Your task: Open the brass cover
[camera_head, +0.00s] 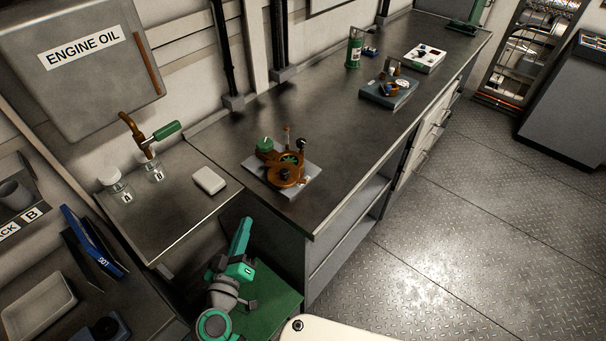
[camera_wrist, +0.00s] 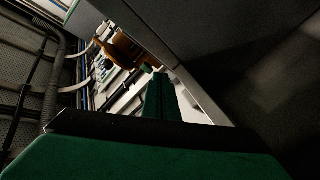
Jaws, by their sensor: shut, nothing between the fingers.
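A brass device (camera_head: 288,172) sits on a light grey plate (camera_head: 262,177) near the front left of the long counter. It has a round brass part at its front, a green knob on its left and a thin upright rod behind. Which part is the cover, and how far it is open, is too small to tell. My gripper (camera_head: 246,223) points upward in front of the counter's left end, below and left of the device, apart from it. Its green fingers (camera_wrist: 160,97) are together and empty. An orange-brown part shows past a grey edge in the wrist view.
The counter's front edge (camera_head: 318,234) lies between my gripper and the device. A white block (camera_head: 209,180), two glass jars and a brass tap with green handle (camera_head: 165,130) stand left. The counter beyond the device is clear up to a grey box (camera_head: 388,95).

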